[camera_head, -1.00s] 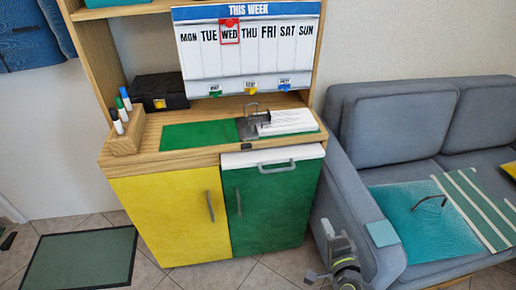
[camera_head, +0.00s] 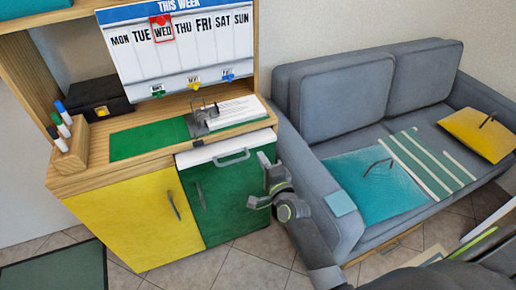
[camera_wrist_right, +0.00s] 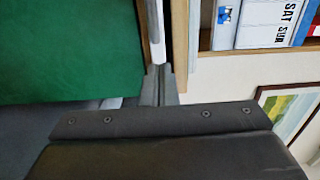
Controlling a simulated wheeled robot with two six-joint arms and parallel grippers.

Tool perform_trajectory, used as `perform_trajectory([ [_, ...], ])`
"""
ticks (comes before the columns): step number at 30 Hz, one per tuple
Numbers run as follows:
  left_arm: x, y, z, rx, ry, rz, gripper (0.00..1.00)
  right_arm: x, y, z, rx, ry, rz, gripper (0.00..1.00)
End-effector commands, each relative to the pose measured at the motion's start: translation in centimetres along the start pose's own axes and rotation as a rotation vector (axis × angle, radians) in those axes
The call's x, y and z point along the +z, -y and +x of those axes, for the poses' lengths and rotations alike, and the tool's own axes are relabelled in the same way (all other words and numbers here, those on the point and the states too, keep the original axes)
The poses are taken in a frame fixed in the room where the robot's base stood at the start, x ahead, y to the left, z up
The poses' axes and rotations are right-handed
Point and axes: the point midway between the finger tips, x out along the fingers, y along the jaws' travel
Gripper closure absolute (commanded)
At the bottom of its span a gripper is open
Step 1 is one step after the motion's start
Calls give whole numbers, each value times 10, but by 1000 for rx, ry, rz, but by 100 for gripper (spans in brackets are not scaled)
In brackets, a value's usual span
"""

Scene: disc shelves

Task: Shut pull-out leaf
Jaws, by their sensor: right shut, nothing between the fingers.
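The pull-out leaf (camera_head: 222,152) is a white slab with a grey bar handle (camera_head: 232,158). It sits under the desktop, above the green door (camera_head: 225,200), and sticks out past the cabinet front. My right gripper (camera_head: 268,180) is shut and empty, to the right of the green door and a little lower than the leaf. It looks apart from the handle. In the right wrist view, the green door fills the upper left, and a thin white edge (camera_wrist_right: 156,30), likely the leaf's, stands beside wood. My left gripper is out of view.
A grey sofa (camera_head: 330,115) stands close to the right of the cabinet. The yellow door (camera_head: 135,225) is at its left. The desktop (camera_head: 95,172) holds markers, a black box and a white paper stack. Tiled floor (camera_head: 235,270) is clear in front.

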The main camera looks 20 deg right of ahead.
Motion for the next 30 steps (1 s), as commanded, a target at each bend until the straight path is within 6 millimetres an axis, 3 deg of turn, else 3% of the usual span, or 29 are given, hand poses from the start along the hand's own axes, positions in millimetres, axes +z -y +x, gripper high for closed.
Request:
perform_trajectory([
  [6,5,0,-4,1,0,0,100,0,1,26,-1,0,-2,100],
  [23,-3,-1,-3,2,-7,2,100,0,0,37,0,0,-1,100],
  [30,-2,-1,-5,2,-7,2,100,1,0,64,-1,2,0,100],
])
